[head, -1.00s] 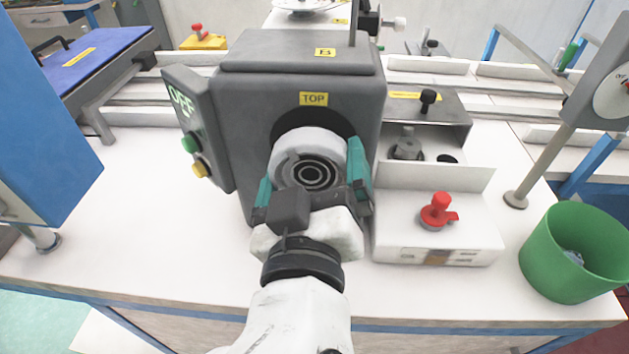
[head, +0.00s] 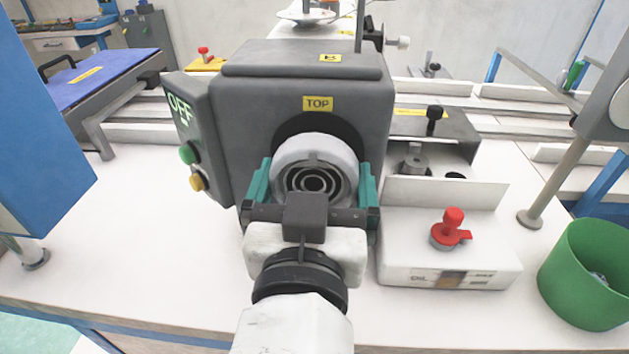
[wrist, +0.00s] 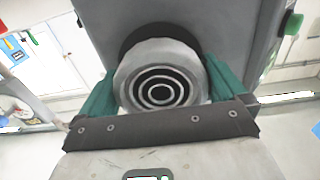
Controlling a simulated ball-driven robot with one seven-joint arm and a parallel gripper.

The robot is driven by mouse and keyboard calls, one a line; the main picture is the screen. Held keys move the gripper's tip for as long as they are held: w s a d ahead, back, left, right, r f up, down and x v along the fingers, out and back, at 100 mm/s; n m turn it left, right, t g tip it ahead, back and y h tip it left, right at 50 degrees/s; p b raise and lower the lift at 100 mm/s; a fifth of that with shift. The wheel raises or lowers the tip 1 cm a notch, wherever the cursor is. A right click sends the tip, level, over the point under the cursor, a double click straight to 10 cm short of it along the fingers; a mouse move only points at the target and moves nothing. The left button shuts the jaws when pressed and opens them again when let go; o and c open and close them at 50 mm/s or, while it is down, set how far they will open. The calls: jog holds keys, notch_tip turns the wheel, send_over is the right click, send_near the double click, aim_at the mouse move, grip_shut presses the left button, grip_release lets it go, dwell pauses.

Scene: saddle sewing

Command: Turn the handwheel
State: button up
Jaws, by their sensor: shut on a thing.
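The handwheel (head: 315,150) is a pale grey-white round knob with dark concentric rings on its face. It sits in a dark round recess on the front of a dark grey machine head (head: 225,95) labelled TOP and B. My gripper (head: 313,185) is shut on the handwheel, with one teal finger on its left side and one on its right. In the wrist view the handwheel (wrist: 160,58) sits between the two teal fingers of my gripper (wrist: 160,88). The fingers hide parts of its sides, and my gripper body hides its lower edge in the head view.
At right are a white box (head: 405,262) with a red knob (head: 452,225) and a green bin (head: 590,270). The white table front is mostly clear.

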jog(key=shift+f, duration=0.2)
jog(key=o, duration=0.6)
jog(key=s, duration=1)
jog(key=shift+s+a, duration=0.2)
jog(key=shift+s, duration=0.2)
